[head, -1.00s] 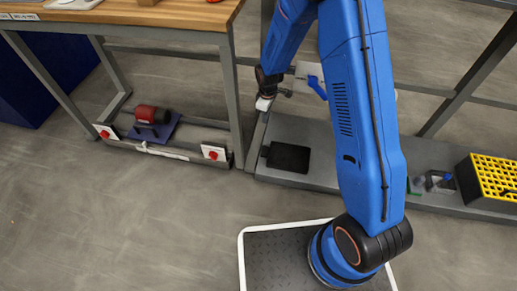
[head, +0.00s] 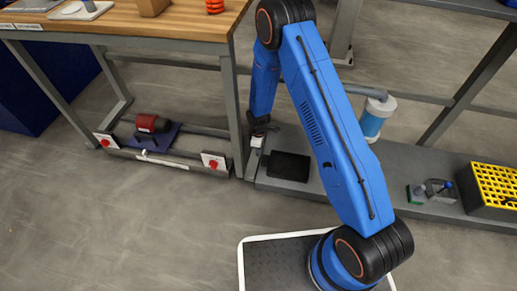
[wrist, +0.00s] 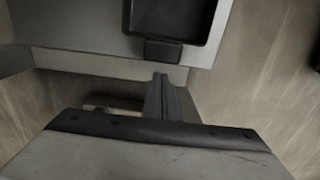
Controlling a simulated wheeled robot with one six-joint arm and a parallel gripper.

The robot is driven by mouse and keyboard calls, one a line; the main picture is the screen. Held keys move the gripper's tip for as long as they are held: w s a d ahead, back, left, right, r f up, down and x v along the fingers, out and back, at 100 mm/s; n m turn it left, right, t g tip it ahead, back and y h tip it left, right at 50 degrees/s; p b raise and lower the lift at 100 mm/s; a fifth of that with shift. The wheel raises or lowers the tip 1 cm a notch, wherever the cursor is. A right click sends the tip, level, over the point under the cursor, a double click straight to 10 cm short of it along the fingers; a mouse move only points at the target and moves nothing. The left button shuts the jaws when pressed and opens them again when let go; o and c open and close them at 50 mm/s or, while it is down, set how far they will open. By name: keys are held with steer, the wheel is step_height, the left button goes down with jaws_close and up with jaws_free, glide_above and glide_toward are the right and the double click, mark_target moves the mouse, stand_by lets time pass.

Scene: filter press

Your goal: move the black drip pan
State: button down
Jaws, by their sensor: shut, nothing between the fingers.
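The black drip pan (head: 289,167) lies flat on the left end of a low grey shelf, just right of the workbench leg. In the wrist view the pan (wrist: 175,16) is at the top, partly cut off by the frame, with its short dark tab (wrist: 163,51) pointing toward my gripper. My gripper (head: 256,142) is just left of the pan, by the shelf's left end. In the wrist view my gripper's fingers (wrist: 160,78) are shut and empty, a little short of the tab and apart from it in the picture.
The workbench leg (head: 235,115) stands close beside my gripper. A red motor (head: 150,123) sits on the bench's lower frame. On the shelf to the right are a blue-and-white cylinder (head: 374,118), small clamps (head: 438,190) and a yellow-topped crate (head: 494,186). The floor in front is clear.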

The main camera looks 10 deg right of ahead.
steer(key=shift+f, duration=2.7)
